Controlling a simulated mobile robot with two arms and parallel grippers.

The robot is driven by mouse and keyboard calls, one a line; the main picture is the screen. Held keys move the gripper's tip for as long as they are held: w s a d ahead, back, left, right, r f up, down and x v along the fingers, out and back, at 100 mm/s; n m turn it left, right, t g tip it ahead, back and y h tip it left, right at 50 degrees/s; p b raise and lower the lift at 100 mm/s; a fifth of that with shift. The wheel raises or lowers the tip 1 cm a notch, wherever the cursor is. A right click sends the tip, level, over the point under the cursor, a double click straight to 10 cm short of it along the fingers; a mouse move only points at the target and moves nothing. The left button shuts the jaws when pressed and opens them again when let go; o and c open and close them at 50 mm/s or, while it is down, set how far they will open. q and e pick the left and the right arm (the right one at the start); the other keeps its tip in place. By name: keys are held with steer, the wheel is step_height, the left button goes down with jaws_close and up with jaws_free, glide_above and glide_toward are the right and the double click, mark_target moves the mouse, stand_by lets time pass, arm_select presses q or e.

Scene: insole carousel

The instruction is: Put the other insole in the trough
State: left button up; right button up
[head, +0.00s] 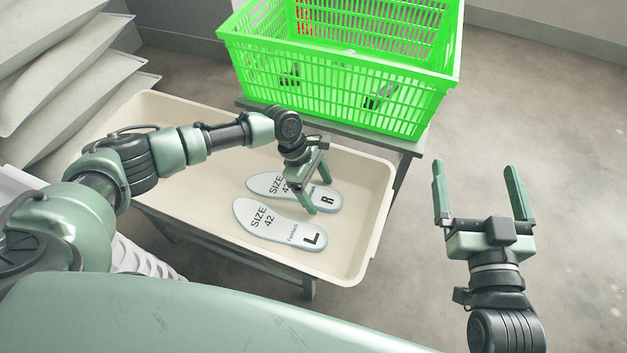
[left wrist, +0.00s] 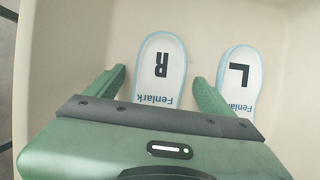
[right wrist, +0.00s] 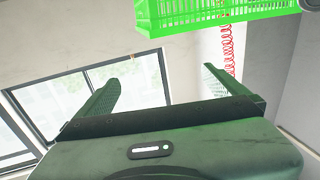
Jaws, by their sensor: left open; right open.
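Two white insoles with pale blue edges lie side by side, flat in the cream trough (head: 362,210). The insole marked L (head: 275,226) is nearer me, and the insole marked R (head: 262,184) is just beyond it. My left gripper (head: 318,190) is open over the heel part of the R insole and partly hides it. In the left wrist view the R insole (left wrist: 160,65) shows between the open fingers, and the L insole (left wrist: 240,75) lies to the right, beyond the right finger. My right gripper (head: 480,195) is open and empty, over bare floor right of the trough.
A bright green crate (head: 330,95) stands on a grey stand (head: 405,145) behind the trough. Grey sacks (head: 60,75) are stacked at the far left. The floor to the right is clear. The left part of the trough is empty beneath my left arm.

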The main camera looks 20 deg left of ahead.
arm_select(q)
steer(key=p+v, duration=0.2)
steer(key=v, duration=0.4)
steer(key=shift+d, duration=0.1)
steer(key=p+v, duration=0.2)
steer(key=v, duration=0.4)
arm_select(e)
steer(key=s+d+f+g+h, duration=0.1)
steer(key=s+d+f+g, duration=0.1)
steer(key=s+f+g, duration=0.3)
steer(key=s+d+f+g+h, duration=0.2)
steer(key=s+f+g, duration=0.4)
steer(key=f, duration=0.5)
steer(key=shift+s+d+m, duration=0.3)
steer(key=shift+s+d, duration=0.05)
steer(key=shift+d, duration=0.35)
arm_select(q)
steer(key=shift+r, duration=0.1)
arm_select(e)
steer(key=shift+f, duration=0.15)
